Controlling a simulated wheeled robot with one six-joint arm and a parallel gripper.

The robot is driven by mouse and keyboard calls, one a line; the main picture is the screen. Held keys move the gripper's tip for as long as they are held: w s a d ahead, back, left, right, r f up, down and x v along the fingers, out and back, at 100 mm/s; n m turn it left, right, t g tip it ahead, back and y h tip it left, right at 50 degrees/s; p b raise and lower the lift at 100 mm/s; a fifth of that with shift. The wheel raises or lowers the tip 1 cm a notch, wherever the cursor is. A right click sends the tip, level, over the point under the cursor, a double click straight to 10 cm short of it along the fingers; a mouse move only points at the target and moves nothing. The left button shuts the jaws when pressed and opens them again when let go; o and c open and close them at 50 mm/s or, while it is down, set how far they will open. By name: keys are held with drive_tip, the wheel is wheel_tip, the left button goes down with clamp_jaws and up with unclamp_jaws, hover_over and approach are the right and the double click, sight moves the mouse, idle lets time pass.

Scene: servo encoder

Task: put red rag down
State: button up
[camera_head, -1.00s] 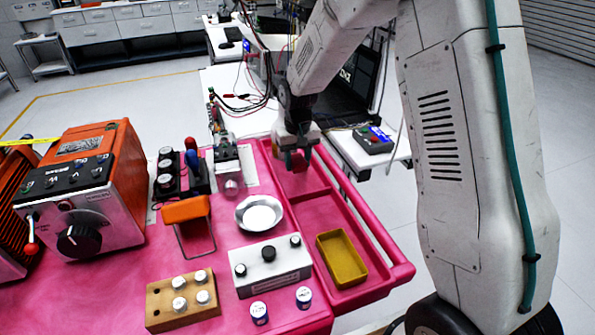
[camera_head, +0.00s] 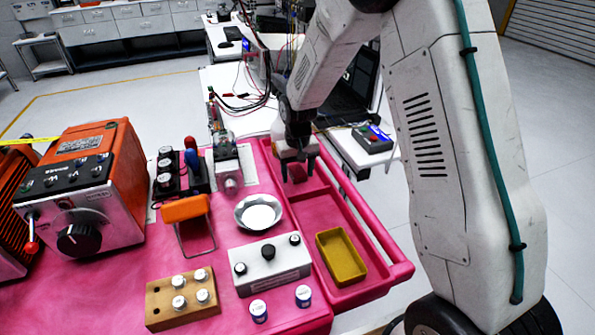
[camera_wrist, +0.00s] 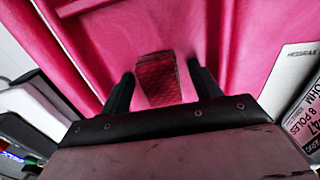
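The red rag (camera_head: 298,173) is a small dark red folded piece in the far compartment of the pink cart top. In the wrist view the rag (camera_wrist: 158,78) sits between the two black fingers, with a gap on each side. My gripper (camera_head: 298,170) is over that compartment, pointing down, and is open around the rag without visibly gripping it. The wrist view shows the open gripper (camera_wrist: 162,85) too. The rag's underside is hidden, but it appears to rest on the pink surface.
A yellow tray (camera_head: 341,257) lies in the near compartment of the pink cart (camera_head: 385,284). A metal bowl (camera_head: 258,212), a white knob box (camera_head: 268,262) and an orange machine (camera_head: 88,185) stand to the left. The compartment strip between rag and yellow tray is clear.

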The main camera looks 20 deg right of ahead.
sight(297, 170)
wheel_tip(297, 170, up, 12)
drive_tip(key=s+d+r, duration=0.1)
drive_tip(key=s+r, duration=0.9)
drive_tip(key=s+d+r, duration=0.1)
drive_tip(key=s+r, duration=0.1)
drive_tip(key=s, duration=1.1)
drive_tip(key=s+d+r+t, duration=0.1)
drive_tip(key=s, duration=1.2)
drive_tip(key=shift+s+r, duration=0.35)
drive_tip(key=shift+r, duration=0.05)
drive_tip(key=shift+o, duration=0.5)
